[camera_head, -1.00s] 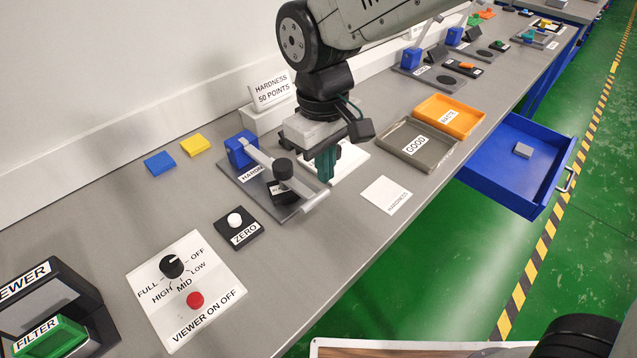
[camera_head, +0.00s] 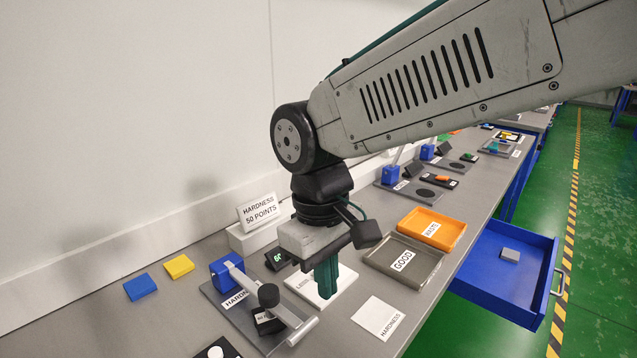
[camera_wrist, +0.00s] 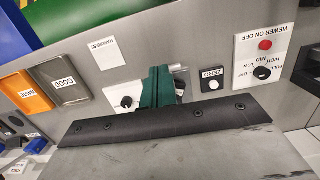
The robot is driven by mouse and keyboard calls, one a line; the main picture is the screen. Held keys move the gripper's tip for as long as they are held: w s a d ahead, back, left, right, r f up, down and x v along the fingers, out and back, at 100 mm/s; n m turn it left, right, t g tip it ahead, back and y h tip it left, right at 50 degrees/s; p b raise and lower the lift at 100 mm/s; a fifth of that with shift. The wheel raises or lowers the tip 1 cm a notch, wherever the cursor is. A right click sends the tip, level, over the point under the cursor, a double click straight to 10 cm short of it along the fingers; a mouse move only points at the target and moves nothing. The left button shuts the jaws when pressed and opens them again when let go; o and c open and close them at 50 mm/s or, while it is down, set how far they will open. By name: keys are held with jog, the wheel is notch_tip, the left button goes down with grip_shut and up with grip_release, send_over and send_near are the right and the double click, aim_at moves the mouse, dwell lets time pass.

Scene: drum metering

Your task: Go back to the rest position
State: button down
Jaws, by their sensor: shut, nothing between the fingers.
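My gripper (camera_head: 326,281) has teal fingers pressed together and points down over the bench, just right of the hardness tester (camera_head: 256,302). In the head view it overlaps a white plate (camera_head: 345,279) behind it; I cannot tell its exact height, but it looks above the bench. The wrist view shows the closed teal fingers (camera_wrist: 157,88) with nothing between them. The tester has a blue block, a grey base and a lever with a black knob.
A grey GOOD tray (camera_head: 425,259) and an orange WASTE tray (camera_head: 445,221) sit to the right. An open blue drawer (camera_head: 487,280) juts out over the green floor. A white HARDNESS card (camera_head: 378,318) lies in front. A sign (camera_head: 259,208) stands near the wall.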

jog(key=s+d+m+t, duration=0.1)
jog(key=s+d+m, duration=0.3)
jog(key=d, duration=0.9)
jog(key=s+d+r+m+t, duration=0.1)
jog(key=s+d+m, duration=0.4)
jog(key=d, duration=0.7)
jog(key=shift+s+d+r+y, duration=0.25)
jog(key=shift+s+d+y, duration=0.15)
jog(key=shift+s, duration=0.45)
